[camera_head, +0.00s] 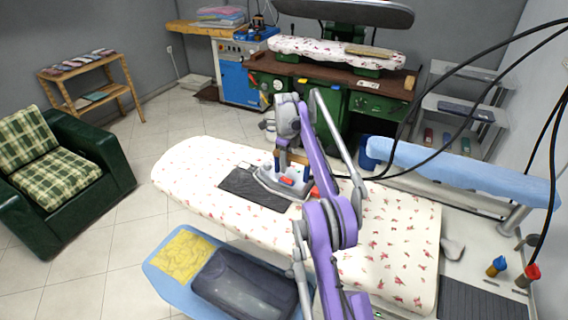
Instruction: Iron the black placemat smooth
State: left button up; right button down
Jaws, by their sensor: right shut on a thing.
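The black placemat (243,186) lies on the white floral ironing board (200,170), toward its left end. The iron (268,183) rests sole down over the right part of the placemat and hides that part. My right gripper (280,148) reaches down from above and is shut on the iron's handle. The gripper's fingertips are small and partly hidden at the handle. The visible part of the placemat looks mostly flat, but fine creases are too small to tell. My left gripper is not in view.
A blue lower shelf (160,262) holds a folded yellow cloth (187,258) and a dark folded item (245,285). A narrow blue sleeve board (455,168) stands at right, with black cables hanging nearby. A green armchair (75,200) is at left. The board's left end is clear.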

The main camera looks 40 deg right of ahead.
jog(key=shift+s+r, duration=0.1)
jog(key=shift+s+d, duration=0.25)
jog(key=shift+s, duration=0.15)
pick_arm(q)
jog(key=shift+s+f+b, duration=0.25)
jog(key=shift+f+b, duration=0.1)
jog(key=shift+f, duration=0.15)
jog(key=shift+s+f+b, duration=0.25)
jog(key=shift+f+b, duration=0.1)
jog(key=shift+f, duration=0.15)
pick_arm(e)
jog(key=shift+s+d, duration=0.3)
jog(key=shift+s, duration=0.3)
jog(key=shift+s+d, duration=0.25)
jog(key=shift+s, duration=0.35)
jog(key=shift+s+d+f, duration=0.2)
jog(key=shift+s+d, duration=0.15)
jog(key=shift+s, duration=0.25)
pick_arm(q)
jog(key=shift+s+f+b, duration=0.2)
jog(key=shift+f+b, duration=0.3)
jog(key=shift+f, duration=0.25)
pick_arm(e)
jog(key=shift+s+d+r, duration=0.1)
jog(key=shift+s+d, duration=0.15)
jog(key=shift+s, duration=0.25)
jog(key=shift+s+d+r, duration=0.1)
jog(key=shift+s+d, duration=0.15)
jog(key=shift+s, duration=0.2)
jog(key=shift+s+f, duration=0.1)
